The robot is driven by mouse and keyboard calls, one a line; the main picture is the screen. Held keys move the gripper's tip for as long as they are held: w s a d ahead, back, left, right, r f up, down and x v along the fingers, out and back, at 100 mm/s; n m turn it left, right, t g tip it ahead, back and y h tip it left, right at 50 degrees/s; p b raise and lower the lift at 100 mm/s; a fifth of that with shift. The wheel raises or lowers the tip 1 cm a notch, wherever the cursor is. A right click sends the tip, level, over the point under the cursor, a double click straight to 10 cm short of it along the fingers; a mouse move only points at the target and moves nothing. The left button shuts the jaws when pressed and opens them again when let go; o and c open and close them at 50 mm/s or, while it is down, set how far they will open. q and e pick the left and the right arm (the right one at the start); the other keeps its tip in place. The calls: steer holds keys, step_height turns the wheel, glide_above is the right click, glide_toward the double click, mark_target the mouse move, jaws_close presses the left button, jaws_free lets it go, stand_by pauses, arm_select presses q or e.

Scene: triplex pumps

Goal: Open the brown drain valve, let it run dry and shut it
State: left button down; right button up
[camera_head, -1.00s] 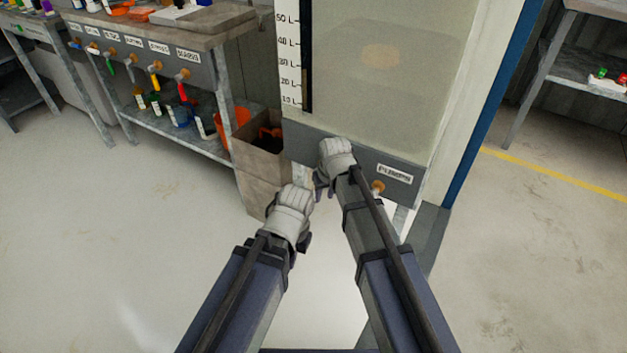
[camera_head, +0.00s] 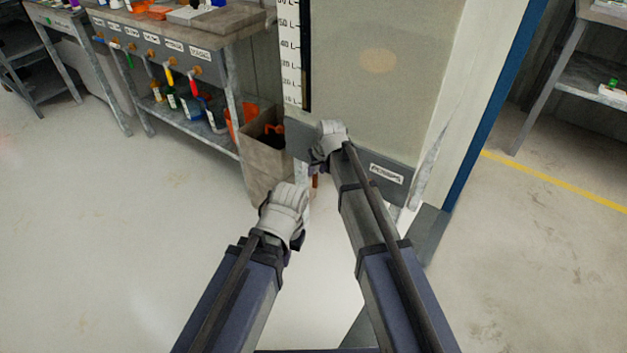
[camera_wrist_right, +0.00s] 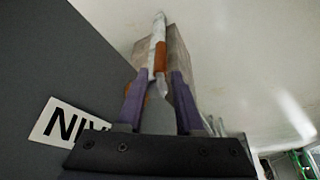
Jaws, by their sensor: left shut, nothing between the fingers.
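A brown handle (camera_head: 315,181) hangs under the front edge of the tank (camera_head: 385,100), just below my right gripper (camera_head: 318,167). In the right wrist view a brown handle (camera_wrist_right: 161,56) with a white length (camera_wrist_right: 158,28) above it shows between and beyond the fingertips of my right gripper (camera_wrist_right: 161,76). The purple fingers are apart, with a gap on each side of the handle. The rest of the valve is hidden. My left gripper (camera_head: 296,238) is shut and empty, lower and to the left, away from the tank.
A brown open bin (camera_head: 268,165) stands left of the tank. A workbench (camera_head: 185,55) with labelled taps runs behind it. A label (camera_head: 387,174) marks the tank's dark lower band. A blue upright (camera_head: 490,110) stands at right. Floor at left is clear.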

mark_target(314, 178)
steer(key=b+x, duration=0.5)
steer(key=x, duration=0.2)
steer(key=shift+s+b, duration=0.1)
steer(key=shift+b, duration=0.3)
steer(key=shift+c, duration=0.4)
jaws_close()
stand_by(0.6)
